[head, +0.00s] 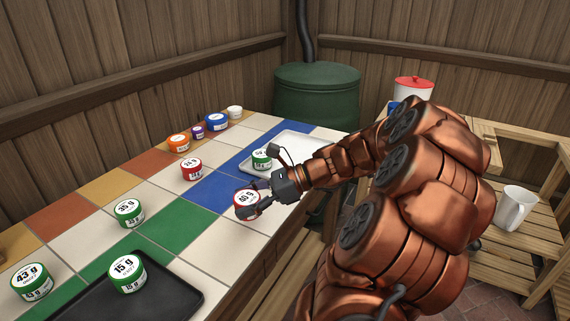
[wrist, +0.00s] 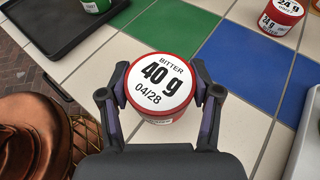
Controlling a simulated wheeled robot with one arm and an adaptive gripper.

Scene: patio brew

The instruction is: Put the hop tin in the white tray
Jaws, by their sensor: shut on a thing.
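My gripper (head: 252,203) is shut on a red tin (head: 245,197) with a white lid. In the wrist view the tin (wrist: 160,83) sits between both fingers (wrist: 160,92), and its lid reads BITTER, 40 g, 04/28. The tin is upright over the tiled counter; I cannot tell whether it touches the tiles. The white tray (head: 300,143) lies beyond my gripper on the counter, partly behind my arm. A green tin (head: 262,157) stands in its near left part. The tray's edge (wrist: 307,150) also shows at right in the wrist view.
Another red tin (head: 191,168), marked 24 g, stands left of the white tray. A black tray (head: 170,300) at the front holds a green 15 g tin (head: 127,271). More green tins (head: 130,212) stand at left. Orange, purple and blue tins (head: 216,121) line the back.

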